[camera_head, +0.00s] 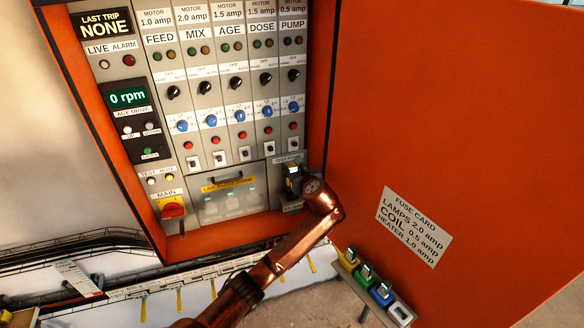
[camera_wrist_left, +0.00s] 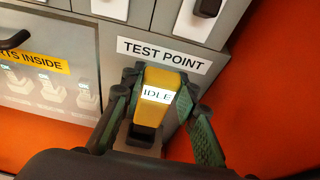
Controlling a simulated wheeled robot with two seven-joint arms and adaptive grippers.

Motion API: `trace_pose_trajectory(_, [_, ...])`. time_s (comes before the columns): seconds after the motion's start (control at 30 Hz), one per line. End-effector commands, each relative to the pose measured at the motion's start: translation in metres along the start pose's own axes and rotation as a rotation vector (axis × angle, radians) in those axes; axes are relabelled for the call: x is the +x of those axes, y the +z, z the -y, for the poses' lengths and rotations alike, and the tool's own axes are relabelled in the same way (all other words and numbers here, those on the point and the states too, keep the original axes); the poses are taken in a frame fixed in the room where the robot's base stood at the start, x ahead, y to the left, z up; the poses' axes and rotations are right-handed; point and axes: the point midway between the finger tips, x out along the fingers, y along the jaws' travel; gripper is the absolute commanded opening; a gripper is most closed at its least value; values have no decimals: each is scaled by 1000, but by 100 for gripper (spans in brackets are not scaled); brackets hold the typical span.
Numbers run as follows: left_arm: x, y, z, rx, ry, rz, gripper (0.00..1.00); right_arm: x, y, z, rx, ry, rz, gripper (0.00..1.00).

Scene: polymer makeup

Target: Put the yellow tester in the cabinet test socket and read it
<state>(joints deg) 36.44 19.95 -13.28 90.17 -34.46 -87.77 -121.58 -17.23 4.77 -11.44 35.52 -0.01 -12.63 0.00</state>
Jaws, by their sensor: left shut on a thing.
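The yellow tester (camera_wrist_left: 152,112) is between the two green-padded fingers of my left gripper (camera_wrist_left: 160,82) in the left wrist view. Its small screen reads IDLE. It is in front of the cabinet's TEST POINT panel (camera_wrist_left: 205,60), below that label. A dark, pale-rimmed part of the test socket (camera_wrist_left: 139,143) shows at its lower end; I cannot tell whether the tester is seated in it. In the head view my left gripper (camera_head: 292,181) is at the cabinet's lower right corner and hides most of the tester and socket. My right gripper is not in view.
The open orange door (camera_head: 440,110) with a fuse card (camera_head: 413,227) stands close to the right of my left arm. A clear-fronted parts compartment (camera_head: 229,199) is left of the test point. A rack with several coloured devices (camera_head: 381,293) is at lower right.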

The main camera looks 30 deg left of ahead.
Motion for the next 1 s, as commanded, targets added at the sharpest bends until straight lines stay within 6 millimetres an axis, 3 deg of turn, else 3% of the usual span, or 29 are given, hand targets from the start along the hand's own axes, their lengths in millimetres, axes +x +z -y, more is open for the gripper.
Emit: trace_pose_trajectory(1.0, [0, 0, 0, 0, 0, 0, 2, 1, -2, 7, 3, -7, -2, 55])
